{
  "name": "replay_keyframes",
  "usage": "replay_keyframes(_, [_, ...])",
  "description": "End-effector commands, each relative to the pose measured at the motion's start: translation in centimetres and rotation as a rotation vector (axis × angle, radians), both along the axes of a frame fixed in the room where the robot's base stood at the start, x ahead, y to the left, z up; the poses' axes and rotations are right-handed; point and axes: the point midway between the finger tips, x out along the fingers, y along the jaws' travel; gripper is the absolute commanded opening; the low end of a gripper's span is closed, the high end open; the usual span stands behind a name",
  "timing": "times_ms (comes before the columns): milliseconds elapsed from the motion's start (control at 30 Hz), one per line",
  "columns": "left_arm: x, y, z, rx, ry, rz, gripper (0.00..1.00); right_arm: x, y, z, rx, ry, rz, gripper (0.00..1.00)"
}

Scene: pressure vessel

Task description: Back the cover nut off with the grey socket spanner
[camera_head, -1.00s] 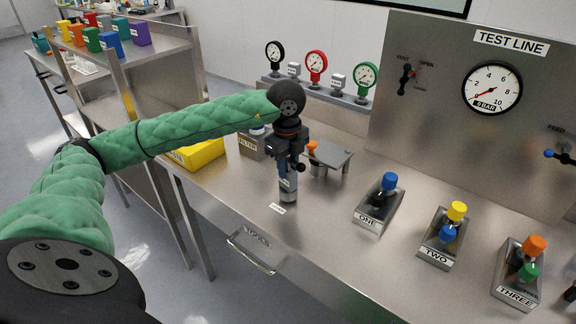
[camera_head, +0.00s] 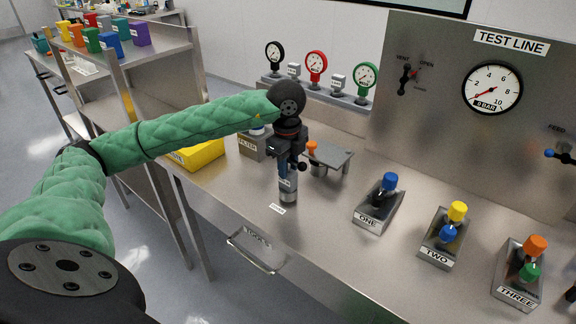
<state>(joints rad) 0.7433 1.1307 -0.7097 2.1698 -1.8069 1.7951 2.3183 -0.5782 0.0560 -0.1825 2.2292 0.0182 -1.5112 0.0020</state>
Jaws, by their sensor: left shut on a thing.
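My left gripper (camera_head: 287,168) points straight down over the bench and is shut on an upright tool. The tool, which I take to be the grey socket spanner (camera_head: 289,197), shows as a short grey cylinder below the fingers. A small dark knob sticks out to the right beside the fingers. Whether the tool's lower end touches the bench or sits on something is too small to tell. I cannot make out the cover nut. My right gripper is not in view.
A small metal stand (camera_head: 333,156) with an orange-topped piece is just right of the gripper. A filter box (camera_head: 253,146) and yellow bin (camera_head: 203,154) stand to its left. Blocks ONE (camera_head: 367,224), TWO (camera_head: 437,253) and THREE (camera_head: 516,291) line the bench to the right. Gauges stand behind.

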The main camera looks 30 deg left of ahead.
Motion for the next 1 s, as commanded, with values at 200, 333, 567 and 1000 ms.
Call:
replay_keyframes(200, [0.0,0.0,0.7,0.000,-0.002,0.000,0.00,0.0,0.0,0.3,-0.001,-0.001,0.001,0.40])
replay_keyframes(333, [0.0,0.0,1.3,0.000,-0.002,0.000,0.00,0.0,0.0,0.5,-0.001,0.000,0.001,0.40])
replay_keyframes(567, [0.1,0.0,2.4,0.000,-0.003,0.000,0.00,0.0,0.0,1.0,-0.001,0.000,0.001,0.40])
replay_keyframes(1000, [0.0,0.0,4.3,0.000,-0.001,0.000,0.00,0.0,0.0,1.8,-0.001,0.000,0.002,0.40])
